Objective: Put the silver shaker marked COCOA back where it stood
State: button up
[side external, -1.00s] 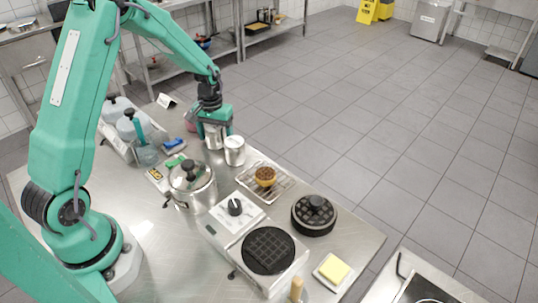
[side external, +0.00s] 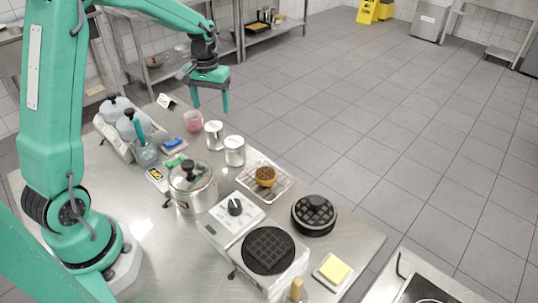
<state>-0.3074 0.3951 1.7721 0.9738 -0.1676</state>
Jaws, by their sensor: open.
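Two silver shakers stand upright on the steel table, a left one (side external: 214,135) and a right one (side external: 234,151). They are close together with a small gap. I cannot read a COCOA mark on either at this size. My gripper (side external: 211,105) is open and empty, in the air above the left shaker and clear of it, fingers pointing down.
A pink cup (side external: 193,121) stands just left of the shakers. A lidded steel pot (side external: 192,188), a wire rack (side external: 281,184) with a small brown-topped item, and a waffle iron (side external: 267,250) are nearer.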

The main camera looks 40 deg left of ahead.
jog(key=shift+r, duration=0.3)
dwell(0.5)
jog(key=shift+s+d+r, duration=0.1)
jog(key=shift+d+r, duration=0.1)
jog(key=shift+r, duration=0.05)
jog(key=s+d+r+m+t, duration=0.3)
jog(key=s+d+r, duration=0.5)
jog(key=s+r, duration=0.15)
jog(key=s+d+r+m+t, duration=0.1)
jog(key=s+d, duration=0.4)
jog(key=s, duration=0.6)
jog(key=shift+s+d+r+m+t, duration=0.2)
jog(key=shift+r+m+t, duration=0.2)
jog(key=shift+m+t, duration=0.35)
